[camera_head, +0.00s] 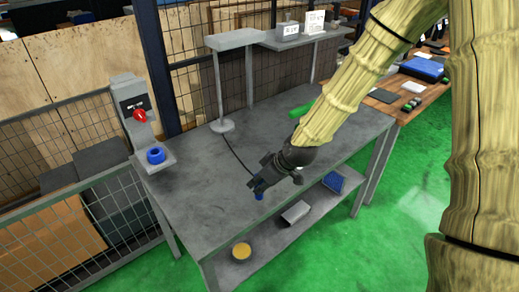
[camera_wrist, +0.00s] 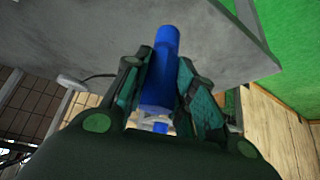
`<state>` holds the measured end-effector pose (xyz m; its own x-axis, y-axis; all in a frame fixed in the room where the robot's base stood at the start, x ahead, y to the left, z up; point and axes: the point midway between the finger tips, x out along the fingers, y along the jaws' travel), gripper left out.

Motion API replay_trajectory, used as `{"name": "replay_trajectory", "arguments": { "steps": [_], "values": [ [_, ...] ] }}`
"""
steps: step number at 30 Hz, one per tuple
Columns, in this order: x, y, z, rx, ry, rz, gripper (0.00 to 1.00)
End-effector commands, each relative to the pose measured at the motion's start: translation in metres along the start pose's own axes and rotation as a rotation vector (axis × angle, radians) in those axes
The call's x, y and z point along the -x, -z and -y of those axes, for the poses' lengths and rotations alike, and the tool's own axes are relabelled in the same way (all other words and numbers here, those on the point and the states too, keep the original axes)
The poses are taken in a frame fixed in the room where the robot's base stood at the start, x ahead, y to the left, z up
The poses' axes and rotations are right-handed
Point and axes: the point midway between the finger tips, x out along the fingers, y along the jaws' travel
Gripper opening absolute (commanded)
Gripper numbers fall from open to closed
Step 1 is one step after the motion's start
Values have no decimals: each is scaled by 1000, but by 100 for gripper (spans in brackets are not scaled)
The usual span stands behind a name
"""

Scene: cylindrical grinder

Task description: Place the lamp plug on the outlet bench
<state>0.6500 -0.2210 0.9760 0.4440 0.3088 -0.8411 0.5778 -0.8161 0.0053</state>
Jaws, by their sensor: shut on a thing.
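My gripper (camera_head: 262,184) is over the front part of the grey bench (camera_head: 195,190), pointing down. It is shut on the blue lamp plug (camera_head: 259,196), whose tip shows just below the fingers. In the wrist view the plug (camera_wrist: 160,72) is a blue cylinder between my two fingers (camera_wrist: 160,90). A dark cable (camera_head: 236,155) runs from the round base of the lamp stand (camera_head: 222,125) towards my gripper. I cannot tell whether the plug touches the bench top.
A control post with a red button (camera_head: 139,114) and a blue round socket (camera_head: 155,155) stands at the bench's left corner. A green object (camera_head: 300,109) lies near my arm. The lower shelf holds a yellow round item (camera_head: 241,251), a grey block (camera_head: 295,212) and a blue tray (camera_head: 333,181).

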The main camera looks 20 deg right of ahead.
Motion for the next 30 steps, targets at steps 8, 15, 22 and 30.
{"name": "replay_trajectory", "arguments": {
  "steps": [8,15,22,30],
  "values": [
    [-25,35,-34,-4,-1,0,0],
    [-47,62,-63,-7,-3,0,0],
    [-65,81,-83,-7,-3,0,0],
    [-74,83,-88,-8,-2,1,0]
  ]
}}
